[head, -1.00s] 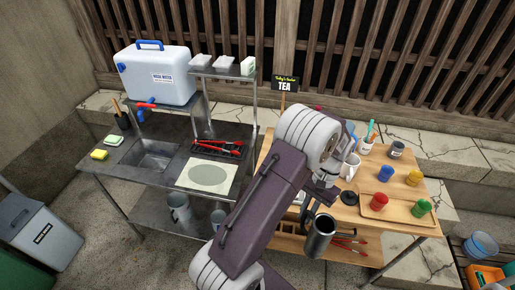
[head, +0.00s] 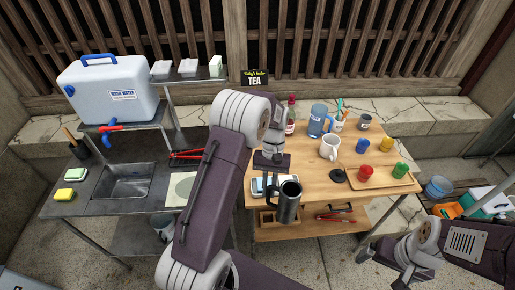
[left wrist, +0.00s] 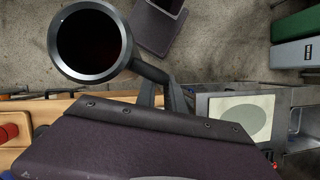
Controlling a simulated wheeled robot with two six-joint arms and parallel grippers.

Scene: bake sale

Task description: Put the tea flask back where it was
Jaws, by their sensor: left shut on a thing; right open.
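The tea flask (head: 289,204), a dark metal vessel with a black handle, hangs in the air over the front edge of the wooden table (head: 310,180). My left gripper (head: 271,188) is shut on its handle, partly hidden by my arm. In the left wrist view the flask (left wrist: 123,42) shows its round rim and dark inside, with the handle running to my left gripper (left wrist: 158,92). A flat black round piece (head: 338,175) lies on the table right of the flask. My right gripper (head: 400,276) is open and empty at the lower right, apart from the table.
A white mug (head: 330,147), a blue jug (head: 318,120), a red bottle (head: 291,115) and a grey cup (head: 364,122) stand on the table. A wooden tray (head: 385,180) with coloured jars is at the right. A TEA sign (head: 254,80) stands behind. The metal sink counter (head: 95,190) is left.

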